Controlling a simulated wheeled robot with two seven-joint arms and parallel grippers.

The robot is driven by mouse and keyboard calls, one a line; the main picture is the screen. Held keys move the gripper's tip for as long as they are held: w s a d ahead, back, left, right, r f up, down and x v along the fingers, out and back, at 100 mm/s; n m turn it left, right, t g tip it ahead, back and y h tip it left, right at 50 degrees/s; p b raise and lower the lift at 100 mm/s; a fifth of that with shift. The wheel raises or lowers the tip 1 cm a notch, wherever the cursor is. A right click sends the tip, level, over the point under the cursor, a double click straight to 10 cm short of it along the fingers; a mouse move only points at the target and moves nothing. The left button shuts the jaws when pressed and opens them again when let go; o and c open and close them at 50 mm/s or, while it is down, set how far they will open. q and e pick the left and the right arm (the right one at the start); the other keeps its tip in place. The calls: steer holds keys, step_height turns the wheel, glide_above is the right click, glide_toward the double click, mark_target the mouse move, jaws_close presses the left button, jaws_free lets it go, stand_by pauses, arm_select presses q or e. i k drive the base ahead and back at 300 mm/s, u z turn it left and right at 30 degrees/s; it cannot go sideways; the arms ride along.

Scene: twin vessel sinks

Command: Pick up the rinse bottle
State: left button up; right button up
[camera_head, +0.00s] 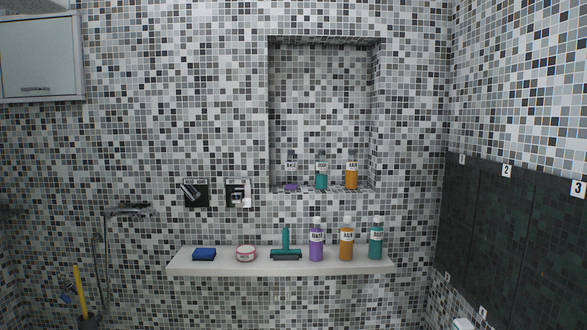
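Three labelled bottles stand upright in a row on the right half of a white shelf (215,264): a purple bottle (316,248), an orange bottle (346,249) and a teal bottle (376,248). Three more are in the tiled wall niche above: a mostly clear one with purple at its bottom (291,187), a teal one (321,181) and an orange one (351,180). Neither of my grippers is in view.
Left of the bottles, the shelf holds a blue block (204,254), a round pink-and-white jar (246,254) and a teal squeegee-like tool (286,253). A grey cabinet (40,60) hangs upper left. Dark numbered panels (510,240) line the right wall.

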mark_target(291, 163)
steer(key=i, duration=1.55)
steer(key=u, duration=1.25)
steer(key=i, duration=1.05)
steer(key=z, duration=1.15)
